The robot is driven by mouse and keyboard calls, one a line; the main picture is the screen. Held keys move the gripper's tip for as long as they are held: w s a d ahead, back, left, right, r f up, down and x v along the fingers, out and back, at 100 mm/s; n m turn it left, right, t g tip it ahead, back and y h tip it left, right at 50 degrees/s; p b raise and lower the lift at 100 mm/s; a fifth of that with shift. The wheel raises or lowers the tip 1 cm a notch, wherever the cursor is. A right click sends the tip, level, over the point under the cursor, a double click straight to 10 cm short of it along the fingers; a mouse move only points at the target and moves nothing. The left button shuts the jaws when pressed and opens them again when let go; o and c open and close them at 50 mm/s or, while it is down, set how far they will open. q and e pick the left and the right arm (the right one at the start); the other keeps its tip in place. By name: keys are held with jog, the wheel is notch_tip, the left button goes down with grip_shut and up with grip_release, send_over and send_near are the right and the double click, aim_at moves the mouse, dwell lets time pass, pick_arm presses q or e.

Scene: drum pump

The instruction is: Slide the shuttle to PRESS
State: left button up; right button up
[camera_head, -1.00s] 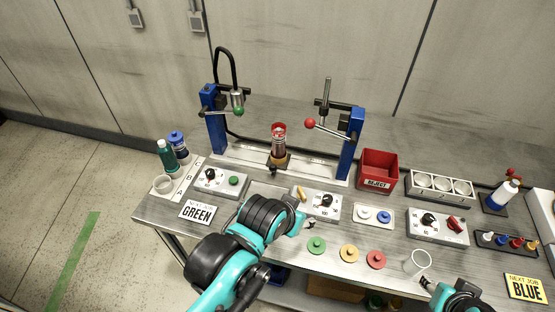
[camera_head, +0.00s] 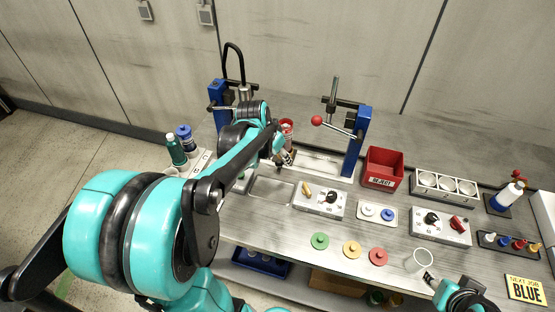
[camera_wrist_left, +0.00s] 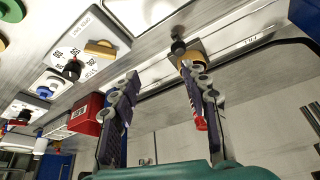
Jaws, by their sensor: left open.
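The shuttle (camera_wrist_left: 190,52), a brass-coloured holder with a black knob (camera_wrist_left: 178,46), sits on the pale rail (camera_head: 322,163) between two blue posts. It carries a red can (camera_head: 287,128), mostly hidden behind my arm in the head view. My left gripper (camera_head: 284,157) is open at the shuttle. In the left wrist view its fingers (camera_wrist_left: 158,72) are spread, and one overlaps the shuttle's holder; contact cannot be told. The right post (camera_head: 355,145) bears a lever with a red ball (camera_head: 317,120). My right gripper (camera_head: 430,277) is at the bottom right, its jaws unclear.
A red bin (camera_head: 382,168) stands right of the right post. A switch box (camera_head: 320,200) with a yellow handle lies in front of the rail. Green, yellow and red discs lie nearer the front edge. A clear cup (camera_head: 420,260) stands beside my right gripper.

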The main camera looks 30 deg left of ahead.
aim_at(279, 162)
pick_arm(q)
jog(key=w+a+f+b, duration=0.1)
jog(key=f, duration=0.2)
jog(key=w+a+f+b, duration=0.1)
jog(key=w+f, duration=0.1)
jog(key=f, duration=0.1)
jog(key=w+a+f, duration=0.1)
jog(key=f, duration=0.2)
jog(key=shift+w+a+b, duration=0.1)
jog(key=shift+w+b, duration=0.1)
jog(key=shift+b, duration=0.2)
grip_shut()
